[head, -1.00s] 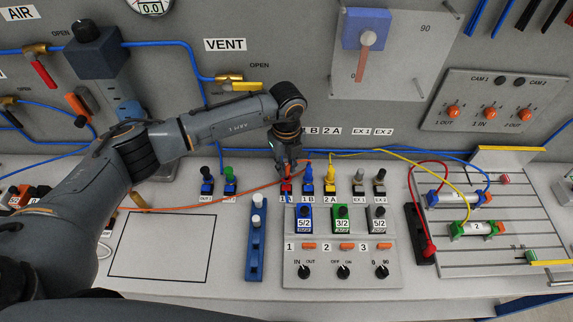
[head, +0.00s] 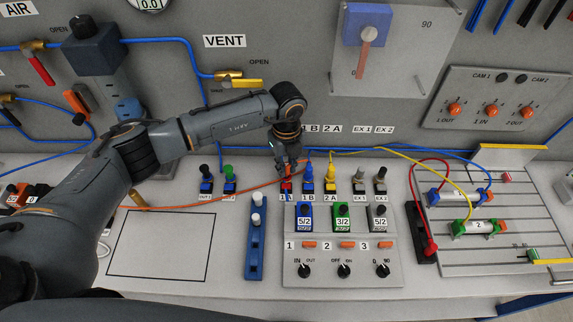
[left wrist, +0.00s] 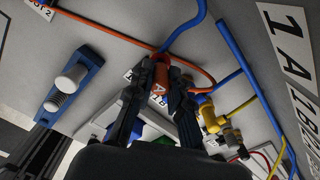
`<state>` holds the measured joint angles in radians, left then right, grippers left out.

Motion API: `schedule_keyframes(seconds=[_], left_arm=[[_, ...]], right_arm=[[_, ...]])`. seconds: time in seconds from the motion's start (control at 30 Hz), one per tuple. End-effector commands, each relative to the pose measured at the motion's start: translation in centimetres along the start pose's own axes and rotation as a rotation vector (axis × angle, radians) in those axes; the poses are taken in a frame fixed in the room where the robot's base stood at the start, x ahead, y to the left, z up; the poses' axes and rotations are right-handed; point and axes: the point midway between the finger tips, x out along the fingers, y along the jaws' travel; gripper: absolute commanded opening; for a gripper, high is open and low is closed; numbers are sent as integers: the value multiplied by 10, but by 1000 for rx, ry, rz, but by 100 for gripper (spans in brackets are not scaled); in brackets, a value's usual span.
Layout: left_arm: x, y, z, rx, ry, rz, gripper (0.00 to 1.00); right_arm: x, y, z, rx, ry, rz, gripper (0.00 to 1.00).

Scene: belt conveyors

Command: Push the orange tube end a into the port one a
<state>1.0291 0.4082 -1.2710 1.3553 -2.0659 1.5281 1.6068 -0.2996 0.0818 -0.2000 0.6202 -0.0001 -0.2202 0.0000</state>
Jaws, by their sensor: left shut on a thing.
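My left gripper (head: 288,170) is above the port one a (head: 286,187), the red port at the left end of the row marked 1A. It is shut on the orange tube end a (left wrist: 161,74), which shows between the fingers in the left wrist view. The orange tube (head: 215,200) runs left from the gripper across the bench. The fingers hide most of the tube end and the port's mouth, so I cannot tell how deep the end sits. My right gripper is in neither view.
A blue tube's port (head: 308,187) and a yellow tube's port (head: 330,184) stand close on the right. A blue block with white knobs (head: 255,240) is in front on the left. The outlined area (head: 165,272) is clear.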

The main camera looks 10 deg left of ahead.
Motion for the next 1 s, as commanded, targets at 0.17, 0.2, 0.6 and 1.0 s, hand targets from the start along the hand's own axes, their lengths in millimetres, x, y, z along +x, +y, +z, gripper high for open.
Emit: schedule_keyframes(seconds=[0.17,0.2,0.6,1.0], left_arm=[[3,0,0,0,0,0,0],[3,0,0,0,0,0,0],[4,0,0,0,0,0,0],[7,0,0,0,0,0,0]], right_arm=[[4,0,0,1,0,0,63],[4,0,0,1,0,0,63],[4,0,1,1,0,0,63],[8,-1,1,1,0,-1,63]])
